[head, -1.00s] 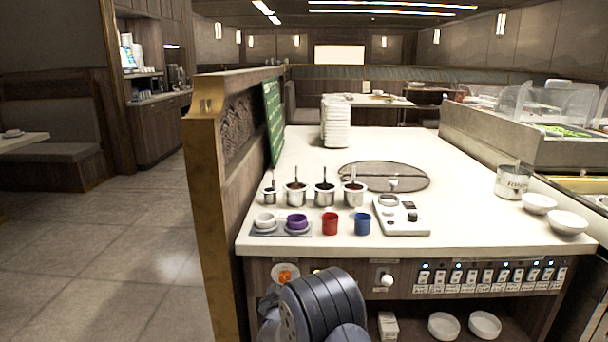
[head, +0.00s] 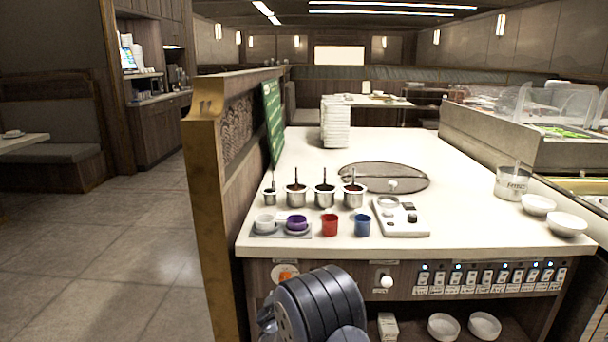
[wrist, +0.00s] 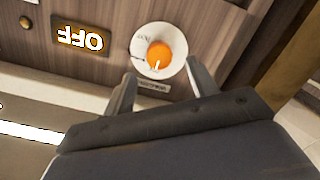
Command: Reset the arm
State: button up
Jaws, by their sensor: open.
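My gripper (wrist: 158,85) is open and empty in the wrist view, its two fingers spread in front of the counter's wooden front panel. An orange knob (wrist: 159,55) on a white round dial shows beyond and between the fingertips; I cannot tell how far off it is. In the head view my dark arm (head: 318,305) is at the bottom centre, in front of the counter front, and the gripper itself is hidden there. The orange knob (head: 285,275) shows just above the arm.
The counter top (head: 450,225) carries sauce wells (head: 325,195), a red cup (head: 330,225), a blue cup (head: 362,225) and a white device (head: 400,216). An "OFF" sign (wrist: 82,37) is beside the dial. A wooden partition (head: 205,200) stands left. Bowls (head: 444,327) sit on the lower shelf.

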jog(key=s, duration=0.6)
jog(key=w+m+t+y+b, duration=0.1)
jog(key=w+m+b, duration=0.6)
jog(key=m, duration=0.9)
jog(key=w, duration=0.2)
jog(key=shift+w+d+f+m+y, duration=0.3)
jog(key=shift+w, duration=0.05)
dwell(0.7)
